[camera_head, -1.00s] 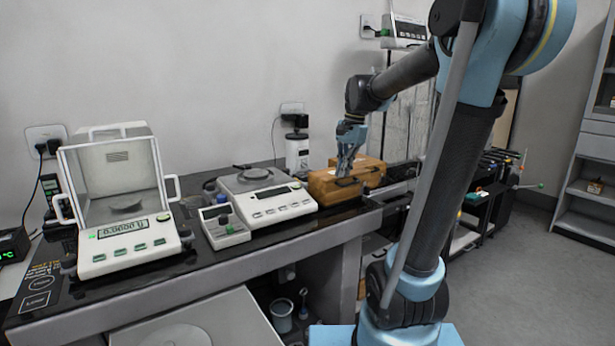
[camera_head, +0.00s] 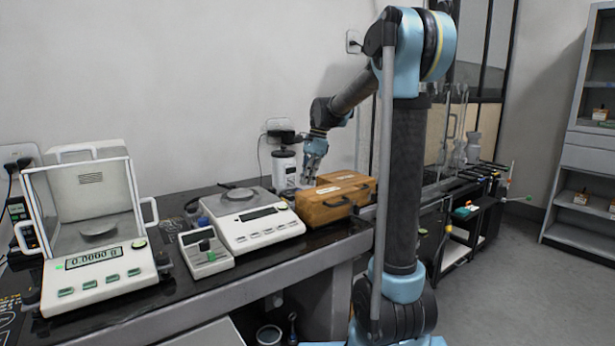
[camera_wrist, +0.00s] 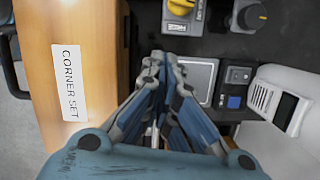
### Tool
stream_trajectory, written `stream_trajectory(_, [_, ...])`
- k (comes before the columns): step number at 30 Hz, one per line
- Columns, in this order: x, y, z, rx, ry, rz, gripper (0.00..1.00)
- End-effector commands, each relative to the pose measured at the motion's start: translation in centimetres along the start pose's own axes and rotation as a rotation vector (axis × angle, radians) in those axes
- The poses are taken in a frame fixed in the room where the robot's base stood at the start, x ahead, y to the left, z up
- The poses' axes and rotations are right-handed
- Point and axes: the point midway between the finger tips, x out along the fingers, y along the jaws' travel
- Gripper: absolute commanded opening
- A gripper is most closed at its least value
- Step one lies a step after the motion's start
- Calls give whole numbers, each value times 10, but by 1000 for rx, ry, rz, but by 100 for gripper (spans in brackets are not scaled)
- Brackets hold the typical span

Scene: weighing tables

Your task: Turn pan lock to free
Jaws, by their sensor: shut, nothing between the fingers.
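My gripper (camera_head: 312,172) is shut and empty, pointing down beside the wooden boxes. In the wrist view its closed fingers (camera_wrist: 163,62) reach over a dark panel, close to a square grey plate (camera_wrist: 199,80). A small dark switch (camera_wrist: 237,75) and a blue button (camera_wrist: 233,102) are right of the plate. No knob shows a readable pan lock label. My fingers hide part of the panel.
A wooden box (camera_wrist: 70,25) labelled CORNER SET borders the panel on the left; wooden boxes also show in the head view (camera_head: 325,209). A white device (camera_wrist: 282,98) stands on the right. A flat-pan balance (camera_head: 265,233) and a glass-shielded balance (camera_head: 98,275) stand further left.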

Motion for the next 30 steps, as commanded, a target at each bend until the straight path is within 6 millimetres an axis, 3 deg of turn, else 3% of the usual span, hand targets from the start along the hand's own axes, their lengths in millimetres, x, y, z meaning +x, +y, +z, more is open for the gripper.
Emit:
stream_trajectory(10, [60,0,0,-1,0,0,0])
stream_trajectory(19, [67,0,34,-3,0,0,0])
stream_trajectory(30, [68,0,39,-1,0,0,0])
